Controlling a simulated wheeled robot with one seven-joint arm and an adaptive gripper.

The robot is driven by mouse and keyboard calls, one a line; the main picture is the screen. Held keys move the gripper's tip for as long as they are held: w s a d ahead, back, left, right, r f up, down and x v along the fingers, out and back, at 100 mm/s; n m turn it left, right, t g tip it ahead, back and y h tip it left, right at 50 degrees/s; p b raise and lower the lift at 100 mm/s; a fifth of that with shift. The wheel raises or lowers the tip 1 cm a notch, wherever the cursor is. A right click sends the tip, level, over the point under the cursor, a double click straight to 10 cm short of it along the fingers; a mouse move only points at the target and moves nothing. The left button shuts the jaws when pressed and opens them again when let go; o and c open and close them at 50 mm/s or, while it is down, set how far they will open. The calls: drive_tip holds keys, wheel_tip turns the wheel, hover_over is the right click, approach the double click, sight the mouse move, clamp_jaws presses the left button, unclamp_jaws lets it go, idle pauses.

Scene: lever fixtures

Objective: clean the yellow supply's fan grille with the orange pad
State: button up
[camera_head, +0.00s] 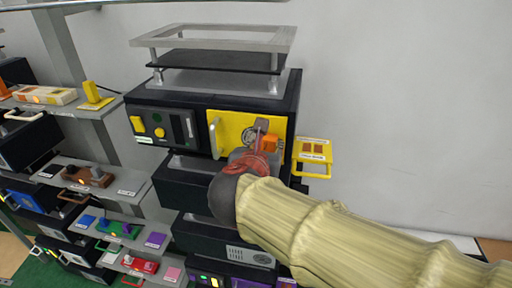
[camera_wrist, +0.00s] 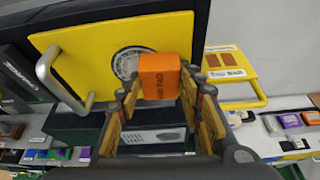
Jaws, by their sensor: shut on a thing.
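The yellow supply (camera_head: 228,122) is a yellow front panel with a silver handle at its left, in the dark upper unit. It also fills the upper left of the wrist view (camera_wrist: 85,55). Its round grey fan grille (camera_wrist: 127,62) shows there, partly covered by the orange pad (camera_wrist: 160,76). My gripper (camera_wrist: 160,92) is shut on the pad and holds it in front of the panel, over the grille's right side. I cannot tell whether pad and grille touch. In the head view the pad (camera_head: 270,143) shows beside my gripper (camera_head: 262,139), which hides most of the grille.
A yellow-framed holder (camera_head: 313,151) with brown squares sits just right of the panel. The panel's silver handle (camera_head: 215,137) sticks out at the left. Dark units (camera_head: 185,185) lie below. Grey shelves (camera_head: 110,190) with small coloured things stand at the left. Bare wall is at the right.

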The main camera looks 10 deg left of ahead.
drive_tip(key=shift+d, duration=0.45)
drive_tip(key=shift+a, duration=0.1)
drive_tip(key=shift+w+a+p, duration=0.15)
drive_tip(key=shift+a, duration=1.75)
drive_tip(key=shift+w+a+p, duration=0.15)
drive_tip(key=shift+a, duration=1.7)
drive_tip(key=shift+r+p, duration=0.35)
drive_tip(key=shift+r, duration=0.05)
drive_tip(key=shift+s+d+b, duration=0.15)
drive_tip(key=shift+d+b, duration=0.05)
drive_tip(key=shift+d, duration=1.75)
drive_tip(key=shift+s+d+b, duration=0.15)
drive_tip(key=shift+d, duration=1.75)
drive_tip(key=shift+w+a+p, duration=0.15)
drive_tip(key=shift+a+p, duration=0.05)
drive_tip(key=shift+a, duration=1.75)
drive_tip(key=shift+w+a+p, duration=0.15)
drive_tip(key=shift+a, duration=1.8)
